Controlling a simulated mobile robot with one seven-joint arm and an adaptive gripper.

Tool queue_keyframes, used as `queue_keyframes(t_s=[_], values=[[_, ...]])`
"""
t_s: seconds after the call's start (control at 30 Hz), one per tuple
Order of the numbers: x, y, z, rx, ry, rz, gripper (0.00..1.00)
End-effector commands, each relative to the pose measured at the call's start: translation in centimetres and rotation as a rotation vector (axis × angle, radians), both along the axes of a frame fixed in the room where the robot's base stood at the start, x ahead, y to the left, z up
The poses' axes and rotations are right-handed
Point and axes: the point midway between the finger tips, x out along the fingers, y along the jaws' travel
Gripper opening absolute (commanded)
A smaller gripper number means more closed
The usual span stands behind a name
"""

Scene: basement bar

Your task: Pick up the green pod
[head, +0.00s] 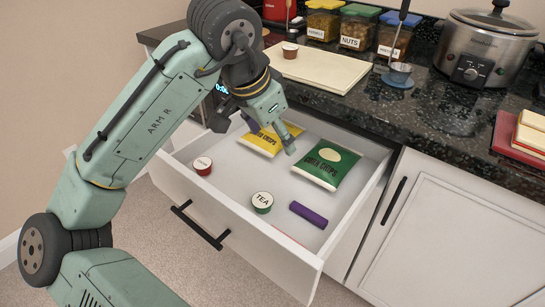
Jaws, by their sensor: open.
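The green pod (262,203), with a white lid marked TEA, sits upright in the open drawer near its front wall. My gripper (256,136) is open and empty above the back part of the drawer. It is up and behind the green pod in the head view, apart from it, and partly covers the yellow chips bag (262,141). The green pod is in full view.
The white drawer (227,205) also holds a red pod (202,167), a green chips bag (327,164) and a purple bar (308,214). Another red pod (290,50) stands on the cutting board (318,68) on the dark counter. Drawer floor around the green pod is mostly clear.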

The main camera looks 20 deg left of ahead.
Motion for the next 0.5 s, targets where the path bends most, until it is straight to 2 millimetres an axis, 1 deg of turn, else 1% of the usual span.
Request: queue_keyframes(t_s=[0.03,0.1,0.2,0.27,0.4,0.5], values=[[-1.8,0.9,-1.6,0.025,0.109,0.010,0.64],[-3.7,1.7,-2.8,0.043,0.221,0.014,0.64],[-5.1,2.1,-4.0,0.051,0.302,0.013,0.64],[-5.3,2.2,-4.9,0.052,0.319,0.011,0.64],[-5.1,1.9,-7.2,0.051,0.318,0.009,0.64],[-4.9,1.8,-8.4,0.053,0.314,0.009,0.64]])
